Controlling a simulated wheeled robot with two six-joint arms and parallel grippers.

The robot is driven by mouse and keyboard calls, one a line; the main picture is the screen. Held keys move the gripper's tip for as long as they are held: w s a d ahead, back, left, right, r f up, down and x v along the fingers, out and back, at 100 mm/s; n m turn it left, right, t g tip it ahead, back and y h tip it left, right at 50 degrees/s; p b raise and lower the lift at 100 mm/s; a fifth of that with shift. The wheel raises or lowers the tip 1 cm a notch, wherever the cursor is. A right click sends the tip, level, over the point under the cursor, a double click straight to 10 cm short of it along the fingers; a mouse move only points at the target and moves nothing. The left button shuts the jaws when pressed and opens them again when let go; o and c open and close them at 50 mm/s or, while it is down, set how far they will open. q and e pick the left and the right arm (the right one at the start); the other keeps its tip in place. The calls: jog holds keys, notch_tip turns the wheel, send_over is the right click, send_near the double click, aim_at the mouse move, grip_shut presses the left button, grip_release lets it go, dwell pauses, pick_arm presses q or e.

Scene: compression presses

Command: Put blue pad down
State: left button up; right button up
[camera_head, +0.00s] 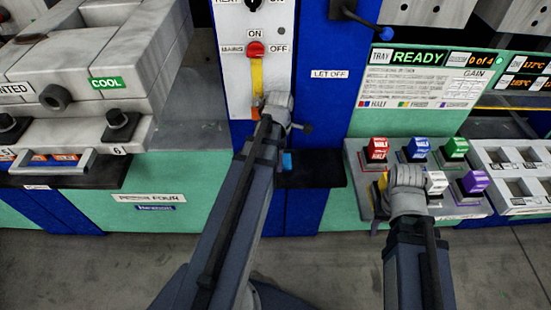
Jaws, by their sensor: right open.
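A blue pad (417,149) with a white-lettered top sits in the back row of the grey pad tray (362,200) at the right. It stands between a red pad (377,148) and a green pad (455,147). My right gripper (408,178) is open over the tray's front row, just in front of the blue pad; its wrist hides much of its fingers. My left arm's wrist end (276,105) is at the white lever panel; its fingers are mostly hidden. A small blue piece (287,162) shows beside that arm at the dark ledge.
The front row holds a white pad (436,182), a purple pad (475,182) and a partly hidden yellow pad (382,181). A grey slotted tray (512,207) adjoins at the right. A dark ledge (322,172) juts out between my arms. A grey press (95,60) fills the left.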

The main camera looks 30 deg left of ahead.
pick_arm(q)
jog(key=shift+d+r, duration=0.1)
jog(key=shift+d, duration=0.25)
jog(key=shift+a+f, duration=0.1)
jog(key=shift+f, duration=0.1)
jog(key=o, duration=1.1)
jog(key=shift+o, duration=0.2)
pick_arm(e)
jog(key=shift+d+f, duration=0.1)
jog(key=shift+d, duration=0.1)
pick_arm(q)
jog(key=shift+r, duration=0.15)
notch_tip(320, 180, up, 12)
jog(key=p, duration=1.2)
pick_arm(e)
notch_tip(320, 180, up, 12)
